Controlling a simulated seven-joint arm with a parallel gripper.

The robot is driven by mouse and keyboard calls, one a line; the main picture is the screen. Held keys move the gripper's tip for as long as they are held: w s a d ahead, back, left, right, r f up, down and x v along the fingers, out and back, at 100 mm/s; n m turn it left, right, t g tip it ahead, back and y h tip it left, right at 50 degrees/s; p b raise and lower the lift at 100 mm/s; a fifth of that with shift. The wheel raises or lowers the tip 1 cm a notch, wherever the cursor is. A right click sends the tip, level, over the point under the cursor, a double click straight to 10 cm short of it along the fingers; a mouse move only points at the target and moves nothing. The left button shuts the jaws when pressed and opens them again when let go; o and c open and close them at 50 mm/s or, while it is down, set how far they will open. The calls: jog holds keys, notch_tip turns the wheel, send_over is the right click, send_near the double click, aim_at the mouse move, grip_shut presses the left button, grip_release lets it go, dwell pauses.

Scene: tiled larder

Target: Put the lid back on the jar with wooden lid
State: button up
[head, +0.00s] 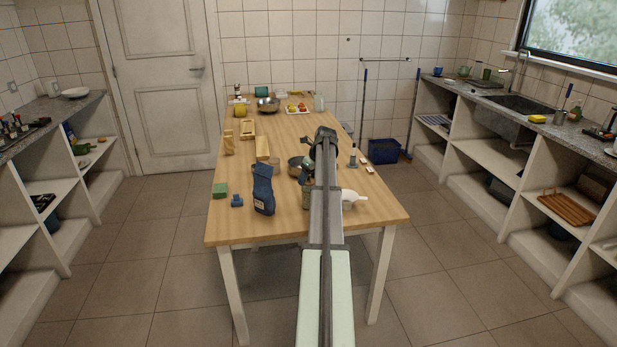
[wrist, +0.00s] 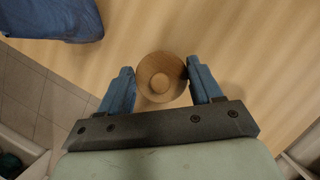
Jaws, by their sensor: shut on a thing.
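A round wooden lid (wrist: 174,68) with a knob on top sits between the two blue fingers of my gripper (wrist: 160,70) in the wrist view. The fingers are shut on the lid's sides. The lid hides whatever is straight beneath it. In the head view my arm covers the gripper and the lid. A small greenish-brown object (head: 306,187) shows beside my arm near the table's front and may be the jar; I cannot tell for sure. No jar body shows clearly in the wrist view.
A dark blue bag (head: 263,190) stands left of my arm; it also shows in the wrist view (wrist: 60,18). A metal pan (head: 295,166) is behind. The table's front left (head: 230,225) is bare.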

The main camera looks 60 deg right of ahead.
jog(key=shift+f, duration=0.1)
jog(key=o, duration=1.1)
jog(key=shift+o, duration=0.5)
jog(key=shift+r, duration=3.5)
